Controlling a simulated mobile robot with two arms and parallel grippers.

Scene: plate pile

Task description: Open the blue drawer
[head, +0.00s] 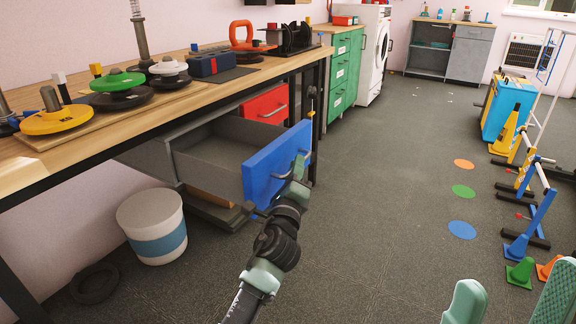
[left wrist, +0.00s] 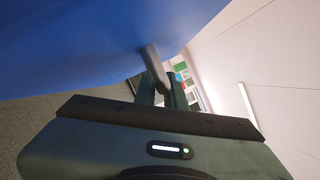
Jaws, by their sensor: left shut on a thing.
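The blue drawer (head: 277,165) under the workbench is pulled well out, its grey inside showing empty from above. My left gripper (head: 297,172) is at the front of the blue panel, shut on the drawer's handle. In the left wrist view the blue front (left wrist: 80,45) fills the upper left, and the grey handle (left wrist: 153,64) runs down between the fingers of the left gripper (left wrist: 162,92). The fingertips are small and partly hidden in the head view. My right gripper (head: 510,302) shows at the lower right edge, its pale green fingers apart with nothing between them.
A red drawer (head: 266,104) sits behind the blue one. A white bucket (head: 153,226) with a blue band stands left of the open drawer. Weight plates (head: 60,121) lie on the workbench (head: 200,97). Cones and hurdles stand at the right. The middle floor is clear apart from flat coloured discs.

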